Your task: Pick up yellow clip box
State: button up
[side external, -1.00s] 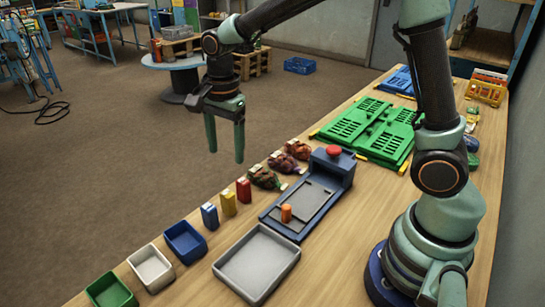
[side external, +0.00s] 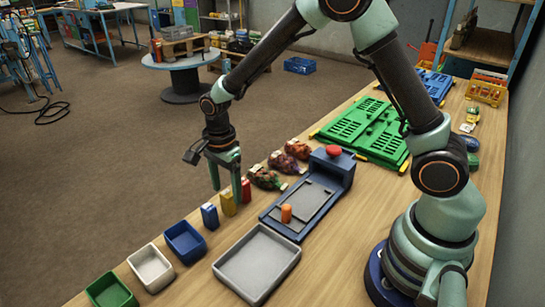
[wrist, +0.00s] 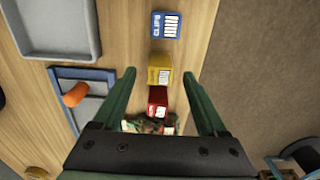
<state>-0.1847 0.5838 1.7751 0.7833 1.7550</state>
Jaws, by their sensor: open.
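The yellow clip box (side external: 228,203) stands upright on the wooden table, between the blue box (side external: 209,216) and the red box (side external: 244,190). In the wrist view the yellow clip box (wrist: 160,69) lies just beyond the fingertips, about midway between them. My gripper (side external: 226,196) is open and empty, pointing down over the row of boxes. In the wrist view the red box (wrist: 157,101) sits between the open fingers (wrist: 160,75). The blue box (wrist: 165,25) is farther ahead. I cannot tell the exact height above the boxes.
A grey tray (side external: 257,290) and a blue fixture (side external: 335,175) with an orange cylinder (side external: 286,213) lie to the right. Blue, white and green bins stand at the front left. The table edge runs close on the left.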

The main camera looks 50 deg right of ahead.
jog(key=shift+f, duration=1.35)
grip_shut()
jog(key=shift+r, duration=0.1)
